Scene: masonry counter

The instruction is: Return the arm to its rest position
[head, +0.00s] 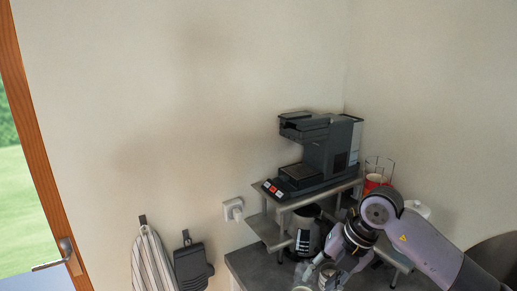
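My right arm (425,245) comes in from the lower right and reaches down and left over the dark counter. My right gripper (328,277) points down at the bottom edge of the head view, in front of the shelf stand. Its fingers look spread apart, with a small pale, jar-like thing (328,279) seen between or behind them. The bottom edge cuts off the view there, so I cannot tell whether they touch it. My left gripper is not in view.
A black coffee machine (328,150) stands on the upper shelf (345,186) of a stand. A dark kettle-like pot (306,234) stands below, close left of my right gripper. A red container (374,183) is behind the arm. A striped towel (151,262) hangs at left.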

